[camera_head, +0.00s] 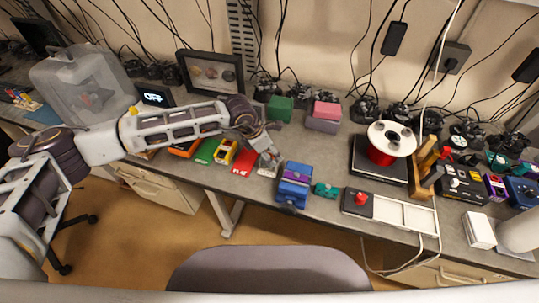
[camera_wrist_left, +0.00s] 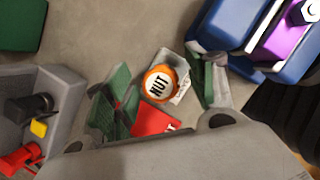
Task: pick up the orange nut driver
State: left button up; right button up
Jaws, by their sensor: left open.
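The orange nut driver (camera_wrist_left: 160,82) shows in the left wrist view as a round orange end with a white cap marked "NUT". It sits in or against a small light grey block (camera_wrist_left: 185,92); its lower part is hidden. My left gripper (camera_wrist_left: 158,88) is open, with one green-padded finger on each side of the nut driver. I cannot tell whether either finger touches it. In the head view my left gripper (camera_head: 267,158) is over the bench, left of the blue vise, and the nut driver cannot be made out there.
A blue and purple vise (camera_head: 294,184) stands close right of the gripper. A red card or box (camera_head: 243,162) lies close left. Green (camera_head: 281,108) and pink-grey (camera_head: 323,118) blocks stand behind. A chair back (camera_head: 268,270) is in front.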

dwell(0.3)
pick_arm(q)
jog(key=c, duration=1.1)
jog(key=shift+c, duration=0.2)
jog(key=shift+r, duration=0.8)
notch_tip(320, 180, up, 8)
jog(key=shift+r+b, duration=0.15)
jog(key=shift+b, duration=1.05)
